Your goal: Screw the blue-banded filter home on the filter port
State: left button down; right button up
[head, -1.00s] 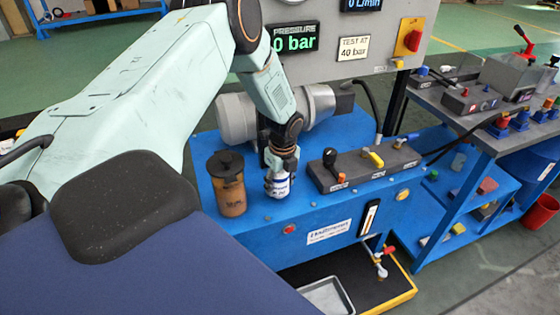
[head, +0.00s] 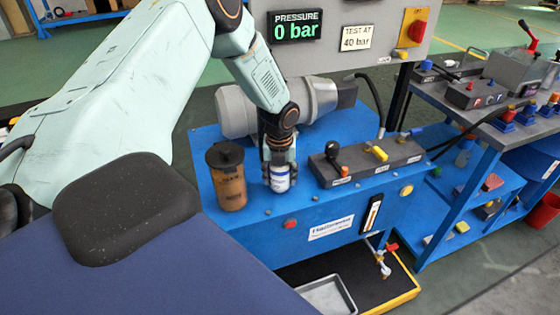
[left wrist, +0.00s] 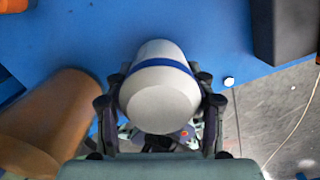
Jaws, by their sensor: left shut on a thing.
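The filter (head: 280,180) is a white canister with a blue band and printed label. It stands upright on top of the blue power unit (head: 240,225), between the amber reservoir and the valve block. My left gripper (head: 279,166) comes down from above and is shut on it. In the left wrist view the filter (left wrist: 160,88) sits between the two fingers, with its blue band showing. The filter port is hidden under the filter, and I cannot tell how far the thread is engaged. My right gripper is not in view.
An amber reservoir with a black cap (head: 227,178) stands close left of the filter. A valve block with black and yellow handles (head: 365,165) is to the right. A grey motor (head: 305,103) lies behind. A metal tray (head: 328,297) is below in front.

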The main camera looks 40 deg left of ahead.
pick_arm(q)
jog(key=shift+w+r, duration=0.15)
jog(key=shift+w, duration=0.1)
jog(key=m+b, duration=0.1)
jog(key=m, duration=0.1)
jog(key=shift+m+b, duration=0.3)
jog(key=shift+m, duration=0.1)
jog(key=m+b, duration=0.1)
jog(key=m, duration=0.1)
jog(key=shift+a+m, duration=0.15)
jog(key=shift+m, duration=0.15)
jog(key=c, duration=0.9)
grip_release()
jog(key=o, duration=0.5)
jog(key=shift+s, duration=0.15)
